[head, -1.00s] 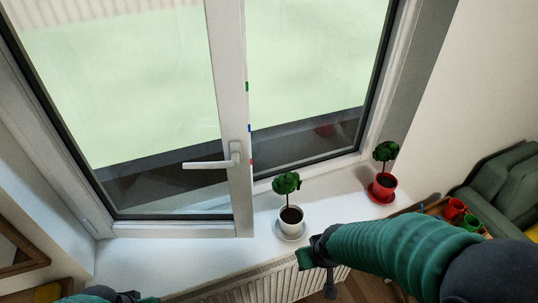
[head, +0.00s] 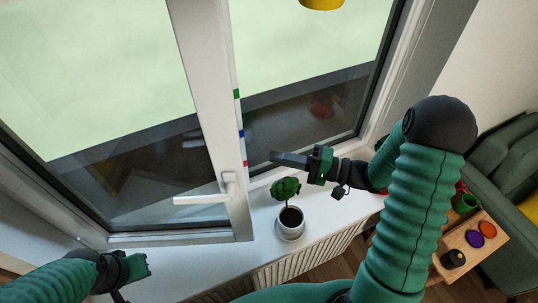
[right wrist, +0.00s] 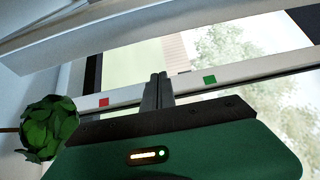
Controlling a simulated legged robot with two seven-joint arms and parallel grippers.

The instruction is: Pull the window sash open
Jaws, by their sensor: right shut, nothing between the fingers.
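The white-framed window sash (head: 210,110) stands ajar, its free edge standing in over the sill. Its white handle (head: 207,198) points left. Green, blue and red marks run down the sash edge (head: 241,135). My right gripper (head: 274,157) is shut and empty, just right of that edge near the red mark. In the right wrist view its closed fingers (right wrist: 158,88) lie across the edge between the red and green marks; I cannot tell whether they touch. My left gripper (head: 140,267) is low at the left, below the sash; its jaws are unclear.
A small plant in a white pot (head: 291,222) stands on the white sill (head: 318,225) below my right gripper. A radiator (head: 305,255) is under the sill. A small wooden table (head: 476,243) and green sofa (head: 510,170) are at the right.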

